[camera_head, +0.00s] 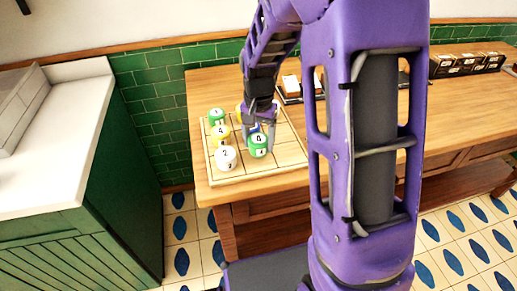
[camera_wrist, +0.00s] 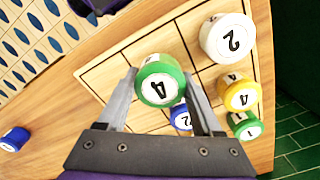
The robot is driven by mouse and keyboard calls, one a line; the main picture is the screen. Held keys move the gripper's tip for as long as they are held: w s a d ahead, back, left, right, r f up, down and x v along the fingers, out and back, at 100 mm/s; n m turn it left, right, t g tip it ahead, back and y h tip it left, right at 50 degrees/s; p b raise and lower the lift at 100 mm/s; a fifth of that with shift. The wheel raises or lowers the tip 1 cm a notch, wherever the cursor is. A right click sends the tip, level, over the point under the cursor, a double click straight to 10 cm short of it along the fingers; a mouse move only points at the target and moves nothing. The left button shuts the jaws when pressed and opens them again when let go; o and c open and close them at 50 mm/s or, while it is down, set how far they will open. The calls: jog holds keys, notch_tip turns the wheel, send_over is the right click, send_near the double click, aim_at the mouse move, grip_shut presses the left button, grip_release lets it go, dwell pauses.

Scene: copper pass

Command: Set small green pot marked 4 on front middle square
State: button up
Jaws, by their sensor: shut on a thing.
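The small green pot marked 4 (camera_head: 258,146) is upright between the fingers of my gripper (camera_head: 262,133), at the front middle square of the gridded wooden board (camera_head: 290,150). In the wrist view the pot (camera_wrist: 160,88) shows its white top with the 4, a finger on each side. I cannot tell whether its base touches the board. A larger white pot marked 2 (camera_head: 226,159) stands on the square to its left.
A yellow pot marked 4 (camera_head: 221,136) and a green pot marked 1 (camera_head: 216,117) stand behind the white pot. A blue pot marked 2 (camera_wrist: 181,118) is partly hidden by my gripper. Another blue pot (camera_wrist: 14,140) is off the board on the wooden table.

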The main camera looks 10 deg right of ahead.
aim_at(259, 149)
jog(key=shift+f, duration=1.4)
jog(key=shift+f, duration=0.15)
jog(key=o, duration=1.5)
notch_tip(259, 149, up, 12)
jog(key=shift+r+p, duration=0.2)
jog(key=shift+p, duration=0.25)
